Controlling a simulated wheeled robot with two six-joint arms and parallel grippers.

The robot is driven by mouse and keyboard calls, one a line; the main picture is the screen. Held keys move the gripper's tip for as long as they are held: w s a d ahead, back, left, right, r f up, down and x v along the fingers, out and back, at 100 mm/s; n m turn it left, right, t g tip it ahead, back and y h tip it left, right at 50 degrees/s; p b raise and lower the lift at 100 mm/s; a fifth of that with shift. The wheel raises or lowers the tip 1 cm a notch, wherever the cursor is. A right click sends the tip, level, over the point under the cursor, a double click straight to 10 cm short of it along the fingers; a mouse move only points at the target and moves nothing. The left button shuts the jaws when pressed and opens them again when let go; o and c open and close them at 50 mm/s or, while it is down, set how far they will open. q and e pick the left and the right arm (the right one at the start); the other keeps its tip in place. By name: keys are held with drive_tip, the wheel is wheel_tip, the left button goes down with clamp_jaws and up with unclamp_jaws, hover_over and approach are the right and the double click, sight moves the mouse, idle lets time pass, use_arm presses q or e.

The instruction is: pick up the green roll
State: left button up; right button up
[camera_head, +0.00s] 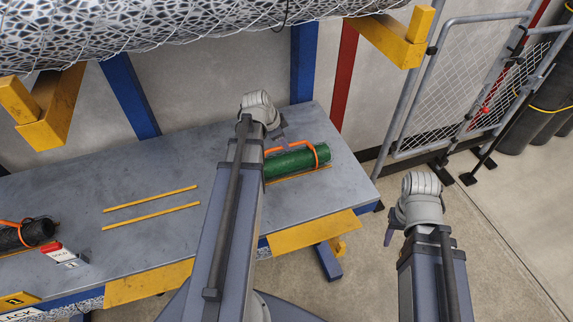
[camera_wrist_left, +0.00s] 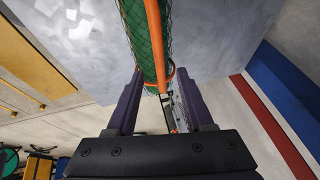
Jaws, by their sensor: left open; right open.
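The green roll (camera_head: 298,162), wrapped in netting with an orange band, lies on the grey table at the right end. My left arm covers its left end in the head view. In the left wrist view the green roll (camera_wrist_left: 152,35) runs down from the top edge towards the gap between the fingers. My left gripper (camera_head: 281,136) is open beside the roll; in the wrist view the fingers (camera_wrist_left: 159,75) stand on either side of it. I cannot tell whether they touch it. My right gripper (camera_head: 390,236) is open and empty, off the table's right end.
The grey table (camera_head: 160,180) has two yellow strips (camera_head: 150,207) on a clear middle part. A mesh-covered beam hangs above. A mesh gate (camera_head: 440,110) stands at the right.

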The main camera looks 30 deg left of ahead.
sight(286, 158)
use_arm(q)
drive_tip(key=b+x, duration=0.4)
drive_tip(key=x, duration=0.1)
drive_tip(key=shift+a+f+b, duration=0.15)
drive_tip(key=shift+f+b, duration=0.1)
drive_tip(key=shift+b, duration=0.05)
drive_tip(key=shift+s+r, duration=0.1)
drive_tip(key=shift+c, duration=0.3)
clamp_jaws()
idle(0.7)
